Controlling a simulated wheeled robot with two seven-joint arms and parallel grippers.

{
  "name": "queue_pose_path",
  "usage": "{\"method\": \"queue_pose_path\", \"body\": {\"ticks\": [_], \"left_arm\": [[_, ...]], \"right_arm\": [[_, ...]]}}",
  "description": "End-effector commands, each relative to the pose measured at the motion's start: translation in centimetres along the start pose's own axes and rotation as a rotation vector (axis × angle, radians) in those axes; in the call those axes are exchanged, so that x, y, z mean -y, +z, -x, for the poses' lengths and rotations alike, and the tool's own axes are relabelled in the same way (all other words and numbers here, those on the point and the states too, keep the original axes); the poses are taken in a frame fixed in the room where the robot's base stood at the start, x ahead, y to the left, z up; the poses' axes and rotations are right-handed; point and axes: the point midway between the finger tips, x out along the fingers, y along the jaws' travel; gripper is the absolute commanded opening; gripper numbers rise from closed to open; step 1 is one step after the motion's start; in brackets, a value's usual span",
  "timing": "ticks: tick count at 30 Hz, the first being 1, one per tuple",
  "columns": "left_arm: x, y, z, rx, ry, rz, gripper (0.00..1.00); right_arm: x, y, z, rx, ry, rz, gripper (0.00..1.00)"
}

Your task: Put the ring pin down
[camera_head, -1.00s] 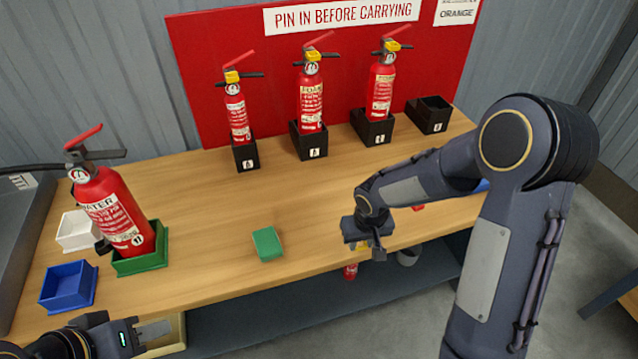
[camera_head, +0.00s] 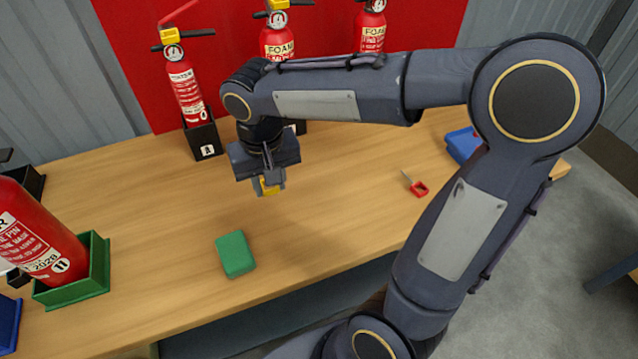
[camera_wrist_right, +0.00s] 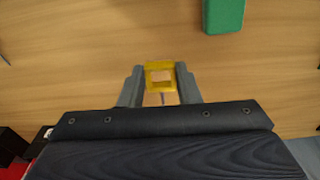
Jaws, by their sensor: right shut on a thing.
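A yellow ring pin (camera_head: 269,186) is in my right gripper (camera_head: 268,184), which is shut on it above the bare wooden table, behind the green block. In the right wrist view the yellow square ring (camera_wrist_right: 160,74) sits between the fingertips, with part of a thin pin showing below it. The ring appears clear of the table, but the exact height is hard to tell. A second ring pin, red (camera_head: 418,188) with a metal shaft, lies on the table to the right. My left gripper is out of view.
A green block (camera_head: 236,254) lies near the table's front edge. Red extinguishers (camera_head: 186,92) stand in black holders at the back. Another extinguisher (camera_head: 35,235) stands in a green tray (camera_head: 78,292) at left. A blue box (camera_head: 462,146) is at right. The table's middle is clear.

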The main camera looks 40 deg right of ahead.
Motion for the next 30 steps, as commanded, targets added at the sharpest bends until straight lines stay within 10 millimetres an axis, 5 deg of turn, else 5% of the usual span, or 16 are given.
{"method": "queue_pose_path", "body": {"ticks": [6, 12, 30], "left_arm": [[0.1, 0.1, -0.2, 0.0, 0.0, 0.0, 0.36], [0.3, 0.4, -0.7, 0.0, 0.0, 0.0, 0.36], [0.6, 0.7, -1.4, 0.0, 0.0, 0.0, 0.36]], "right_arm": [[-4.5, -3.4, -2.9, 0.003, 0.003, -0.006, 0.0], [-6.4, -4.8, -6.6, 0.003, 0.001, -0.001, 0.0], [-7.8, -5.6, -11.8, -0.001, 0.001, 0.002, 0.0]]}}
